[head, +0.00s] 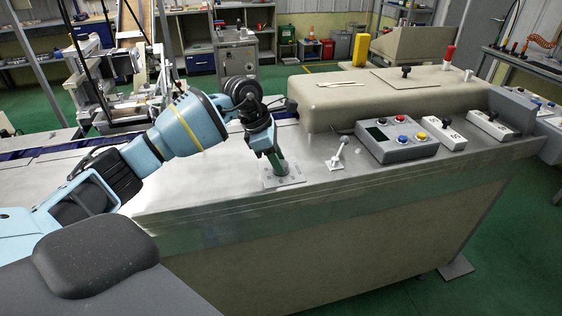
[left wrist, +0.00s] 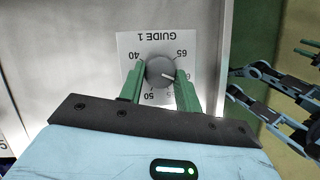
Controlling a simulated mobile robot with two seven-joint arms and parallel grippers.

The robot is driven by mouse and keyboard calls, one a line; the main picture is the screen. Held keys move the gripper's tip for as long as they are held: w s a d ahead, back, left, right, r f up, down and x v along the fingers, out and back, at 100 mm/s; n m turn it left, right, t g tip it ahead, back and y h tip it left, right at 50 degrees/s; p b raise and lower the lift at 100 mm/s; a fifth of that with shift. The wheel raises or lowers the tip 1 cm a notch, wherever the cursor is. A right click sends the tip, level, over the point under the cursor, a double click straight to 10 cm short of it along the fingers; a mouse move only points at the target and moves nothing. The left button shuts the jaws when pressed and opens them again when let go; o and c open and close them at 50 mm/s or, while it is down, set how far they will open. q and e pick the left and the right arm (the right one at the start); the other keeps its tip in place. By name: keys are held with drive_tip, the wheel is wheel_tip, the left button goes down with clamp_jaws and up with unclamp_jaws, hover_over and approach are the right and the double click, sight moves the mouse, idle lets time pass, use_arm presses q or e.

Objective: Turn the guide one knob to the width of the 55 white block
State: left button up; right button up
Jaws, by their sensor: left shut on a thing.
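The guide one knob (left wrist: 158,72) is a round grey knob with a white pointer line, on a white dial plate (left wrist: 127,42) that appears upside down in the left wrist view. The numbers 40, 50 and 65 are readable; others are hidden by the fingers. The pointer line aims right and slightly down, below the 65. My left gripper (left wrist: 160,88) is shut on the knob, with one green finger on each side. In the head view my left gripper (head: 279,168) stands over the dial plate (head: 284,180). I cannot make out a 55 white block.
A control box (head: 397,139) with coloured buttons and a small white lever (head: 339,153) stand right of the dial on the metal bench. A beige housing (head: 385,98) is behind. Blue arm links with green tips show at the left wrist view's right edge.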

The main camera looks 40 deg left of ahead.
use_arm(q)
drive_tip(key=m+b, duration=0.1)
drive_tip(key=m+g, duration=0.1)
drive_tip(key=m, duration=0.1)
drive_tip(key=m+g+b, duration=0.1)
drive_tip(key=m, duration=0.1)
drive_tip(key=shift+w+f+h+b, duration=0.15)
drive_tip(key=shift+w+h+b, duration=0.15)
drive_tip(key=shift+h, duration=0.1)
drive_tip(key=shift+a+m+g+b, duration=0.1)
drive_tip(key=shift+m+g+b, duration=0.4)
drive_tip(key=shift+m, duration=0.8)
use_arm(e)
drive_tip(key=shift+g, duration=0.4)
drive_tip(key=shift+s+f, duration=0.4)
drive_tip(key=shift+f, duration=0.4)
drive_tip(key=shift+s+f, duration=0.35)
drive_tip(key=shift+f, duration=0.4)
drive_tip(key=shift+s+f, duration=0.4)
drive_tip(key=shift+f, duration=0.4)
use_arm(q)
drive_tip(key=shift+m, duration=0.3)
use_arm(e)
drive_tip(key=shift+a, duration=0.1)
drive_tip(key=shift+s, duration=0.1)
use_arm(q)
drive_tip(key=o, duration=1)
drive_tip(key=shift+c, duration=0.2)
drive_tip(key=shift+r, duration=0.25)
